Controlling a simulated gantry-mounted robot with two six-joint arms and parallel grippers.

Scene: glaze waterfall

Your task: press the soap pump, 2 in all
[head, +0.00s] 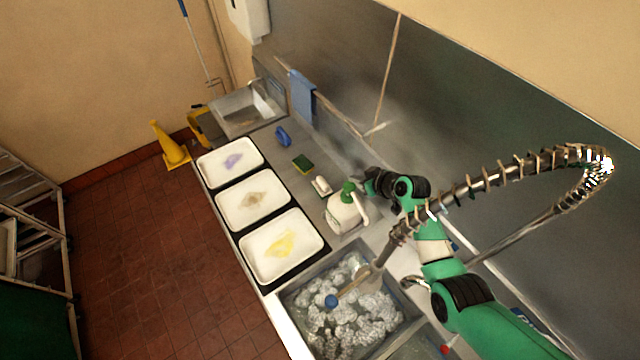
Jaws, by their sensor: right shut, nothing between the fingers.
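The soap pump (344,214) is a white bottle with a green collar and pump top, standing upright on the steel counter behind the sink basin. My right gripper (360,178) is shut and empty, close beside the green pump top on its right. I cannot tell whether the fingers touch the pump top. My left gripper is not in view.
Three white trays (254,201) with purple, brown and yellow smears line the counter's left edge. A foamy sink basin (290,298) holds a blue-ended tool. A coiled spray hose (470,187) arches over my right arm. A sponge (302,163) lies behind the bottle.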

